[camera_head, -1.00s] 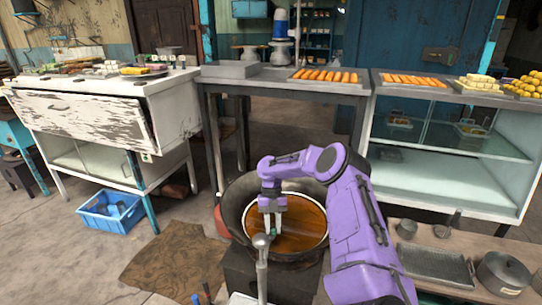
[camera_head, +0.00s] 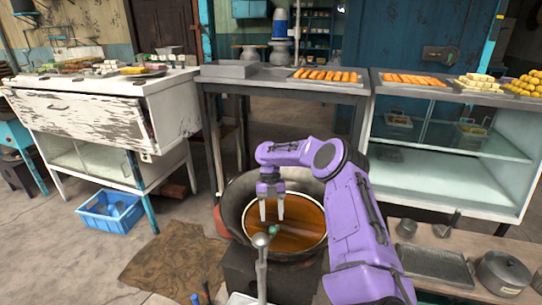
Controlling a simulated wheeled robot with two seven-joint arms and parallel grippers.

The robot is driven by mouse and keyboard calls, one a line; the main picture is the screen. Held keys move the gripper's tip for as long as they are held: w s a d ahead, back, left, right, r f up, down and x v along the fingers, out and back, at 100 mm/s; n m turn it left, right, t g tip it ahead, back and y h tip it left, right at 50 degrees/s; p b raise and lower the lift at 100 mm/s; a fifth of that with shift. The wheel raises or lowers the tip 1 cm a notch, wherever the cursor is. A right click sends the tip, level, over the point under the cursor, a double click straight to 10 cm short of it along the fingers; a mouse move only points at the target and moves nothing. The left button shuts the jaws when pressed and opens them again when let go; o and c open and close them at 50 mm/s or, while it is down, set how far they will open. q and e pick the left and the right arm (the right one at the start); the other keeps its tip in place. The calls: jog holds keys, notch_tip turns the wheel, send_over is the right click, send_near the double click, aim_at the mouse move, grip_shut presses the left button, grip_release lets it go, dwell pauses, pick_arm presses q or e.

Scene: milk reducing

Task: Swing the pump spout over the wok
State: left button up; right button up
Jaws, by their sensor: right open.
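The wok (camera_head: 236,205) is a wide dark pan with orange-brown liquid (camera_head: 300,222) in it, low in the middle of the view. The pump (camera_head: 261,270) is a grey metal post at the wok's near-left edge. Its rounded head (camera_head: 261,240) carries a short spout with a green tip (camera_head: 274,230), which overlaps the liquid in the picture. My right gripper (camera_head: 271,219) is open, pointing down, with its fingertips just above the spout tip and apparently apart from it. My left gripper is out of view.
A dark table (camera_head: 240,84) with trays of orange sticks stands behind the wok. A shelf with a pot (camera_head: 503,272) and a flat tray (camera_head: 437,266) is at the right. A blue crate (camera_head: 112,212) sits on the floor at the left.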

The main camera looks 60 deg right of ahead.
jog(key=v, duration=0.6)
dwell(0.4)
